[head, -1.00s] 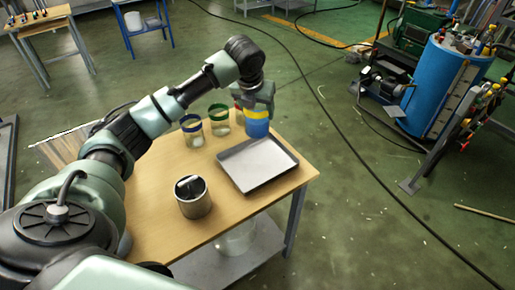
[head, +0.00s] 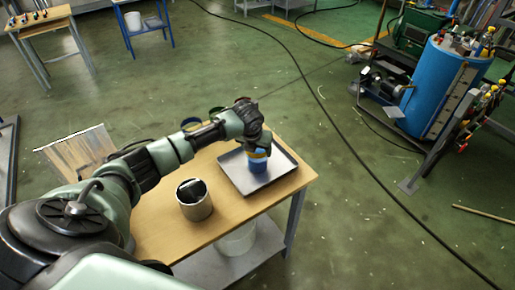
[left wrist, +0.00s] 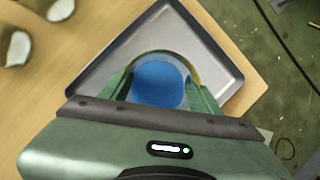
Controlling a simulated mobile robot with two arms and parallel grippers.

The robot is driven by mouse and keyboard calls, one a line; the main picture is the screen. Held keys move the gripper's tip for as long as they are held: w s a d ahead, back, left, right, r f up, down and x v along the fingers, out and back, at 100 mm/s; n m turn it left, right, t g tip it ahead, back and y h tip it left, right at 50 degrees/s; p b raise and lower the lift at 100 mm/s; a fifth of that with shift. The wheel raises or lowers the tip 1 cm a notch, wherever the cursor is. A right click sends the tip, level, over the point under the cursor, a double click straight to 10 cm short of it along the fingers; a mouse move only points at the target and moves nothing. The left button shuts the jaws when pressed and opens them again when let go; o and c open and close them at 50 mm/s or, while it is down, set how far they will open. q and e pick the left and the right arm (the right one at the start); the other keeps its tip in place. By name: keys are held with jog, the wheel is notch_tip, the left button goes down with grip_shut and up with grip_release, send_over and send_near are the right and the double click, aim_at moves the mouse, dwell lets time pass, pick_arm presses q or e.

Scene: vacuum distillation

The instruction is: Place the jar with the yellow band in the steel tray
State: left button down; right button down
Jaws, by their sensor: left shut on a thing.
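The jar with the yellow band (head: 258,165) has blue contents and is upright at the steel tray (head: 283,177). In the left wrist view its blue inside (left wrist: 158,84) shows between the fingers, with the tray (left wrist: 101,67) around and behind it. My left gripper (head: 257,150) is shut on the jar from above. The jar's base looks inside the tray's rim, but I cannot tell whether it touches the tray floor. My right gripper is not in view.
A metal can (head: 194,203) with dark things in it stands on the wooden table (head: 160,222), left of the tray. Two other jars, one with a blue rim (head: 190,123) and one with a green rim (head: 216,111), are mostly hidden behind my arm.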

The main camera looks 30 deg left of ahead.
pick_arm(q)
jog(key=shift+r, duration=0.1)
jog(key=shift+c, duration=1.6)
grip_release()
jog(key=b+v, duration=0.1)
jog(key=v, duration=1.1)
jog(key=shift+s, duration=0.15)
